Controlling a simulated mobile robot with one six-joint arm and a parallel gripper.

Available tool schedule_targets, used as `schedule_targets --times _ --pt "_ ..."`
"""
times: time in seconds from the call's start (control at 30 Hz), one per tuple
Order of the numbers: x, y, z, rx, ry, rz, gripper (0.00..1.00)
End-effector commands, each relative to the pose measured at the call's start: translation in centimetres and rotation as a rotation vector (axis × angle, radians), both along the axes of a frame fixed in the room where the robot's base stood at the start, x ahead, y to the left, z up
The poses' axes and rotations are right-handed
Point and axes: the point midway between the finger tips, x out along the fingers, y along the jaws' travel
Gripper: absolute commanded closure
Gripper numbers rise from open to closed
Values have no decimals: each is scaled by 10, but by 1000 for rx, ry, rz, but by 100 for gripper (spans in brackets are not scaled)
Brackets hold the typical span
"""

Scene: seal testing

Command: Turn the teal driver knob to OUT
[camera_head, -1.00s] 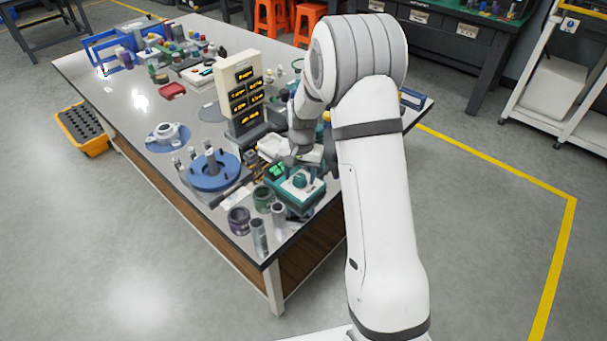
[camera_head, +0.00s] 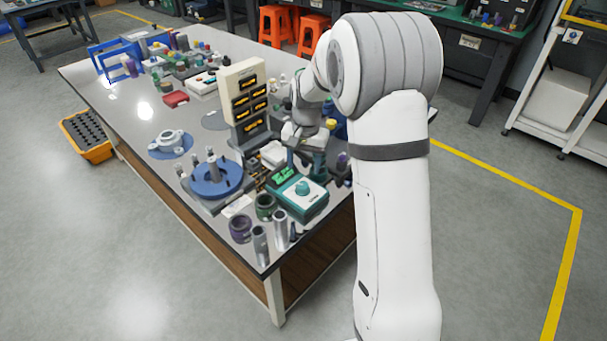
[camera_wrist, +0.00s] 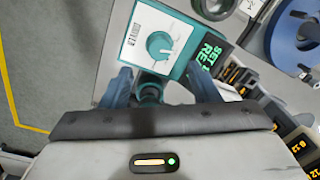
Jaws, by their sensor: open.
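The teal driver box (camera_head: 312,203) sits near the table's front right corner. Its round teal knob (camera_head: 302,187) is on the white top panel, and the knob also shows in the wrist view (camera_wrist: 159,45). The small print by the knob is too small to read. A dark display with green text (camera_head: 283,175) is beside it; in the wrist view the display (camera_wrist: 208,52) is partly cut by a finger. My gripper (camera_wrist: 161,84) is open. Its fingers are spread on either side of a teal post (camera_wrist: 149,92) behind the box, apart from the knob.
A blue round fixture (camera_head: 215,180) stands left of the box. A cream rack with black slots (camera_head: 243,95) rises behind. Other small items crowd the far table.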

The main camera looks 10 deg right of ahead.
Motion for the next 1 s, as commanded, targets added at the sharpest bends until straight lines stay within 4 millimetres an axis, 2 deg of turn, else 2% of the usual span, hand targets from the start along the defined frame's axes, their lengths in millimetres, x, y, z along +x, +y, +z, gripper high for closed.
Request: schedule_targets --times 0.03,0.27,0.37,0.73,1.0 --pt "1 -1 -11 0 -5 -2 45" --pt "2 -2 -6 0 -5 -8 45" --pt "1 -1 -10 -1 -1 -9 45" --pt "2 1 -65 0 -1 -9 45" --pt "3 2 -79 -1 -4 -9 45"
